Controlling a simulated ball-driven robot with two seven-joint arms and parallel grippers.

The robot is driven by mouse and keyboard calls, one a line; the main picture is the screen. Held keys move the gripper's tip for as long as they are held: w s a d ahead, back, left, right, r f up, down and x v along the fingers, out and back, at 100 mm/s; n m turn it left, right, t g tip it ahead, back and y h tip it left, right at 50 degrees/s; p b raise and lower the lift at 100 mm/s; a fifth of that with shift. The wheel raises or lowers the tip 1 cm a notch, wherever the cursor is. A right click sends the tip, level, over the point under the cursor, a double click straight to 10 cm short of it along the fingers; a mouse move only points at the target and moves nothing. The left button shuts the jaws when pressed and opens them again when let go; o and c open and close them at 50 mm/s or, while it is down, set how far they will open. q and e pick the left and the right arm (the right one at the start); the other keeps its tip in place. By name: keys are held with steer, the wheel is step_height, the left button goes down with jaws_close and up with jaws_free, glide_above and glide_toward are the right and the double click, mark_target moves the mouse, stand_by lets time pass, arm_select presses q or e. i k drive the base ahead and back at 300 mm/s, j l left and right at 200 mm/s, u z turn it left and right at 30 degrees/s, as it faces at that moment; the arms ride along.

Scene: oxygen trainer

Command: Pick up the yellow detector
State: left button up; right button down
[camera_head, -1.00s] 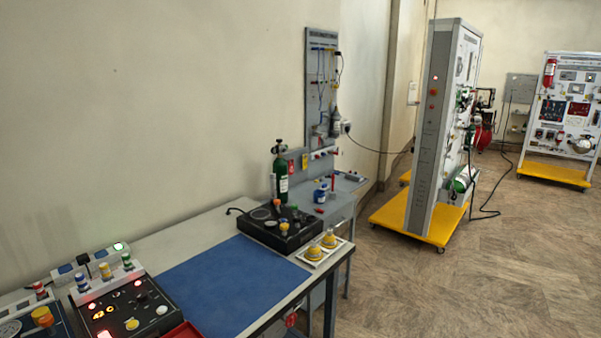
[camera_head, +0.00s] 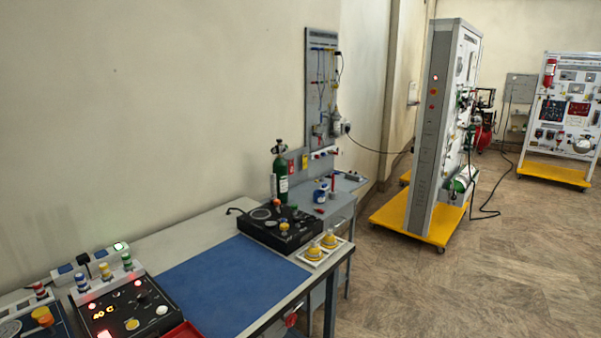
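Two yellow rounded pieces, the front one (camera_head: 314,253) and the back one (camera_head: 329,240), sit on a small white tray (camera_head: 313,263) at the right end of the workbench. They may be detectors, but at this size I cannot tell which thing is the yellow detector. Neither of my grippers is in view.
The workbench (camera_head: 190,233) bears a blue mat (camera_head: 225,285) with clear room on it. A black control box (camera_head: 285,229) stands behind the tray. A lit control panel (camera_head: 125,308) and red tray (camera_head: 183,330) are at lower left. A green cylinder (camera_head: 280,172) stands behind. Floor at right is open.

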mark_target(106, 275)
steer(key=u, duration=1.35)
steer(key=i+l, duration=0.1)
steer(key=l, duration=0.25)
steer(key=i+l+z, duration=0.1)
steer(key=l, duration=0.25)
steer(key=i+l, duration=0.2)
steer(key=l, duration=0.2)
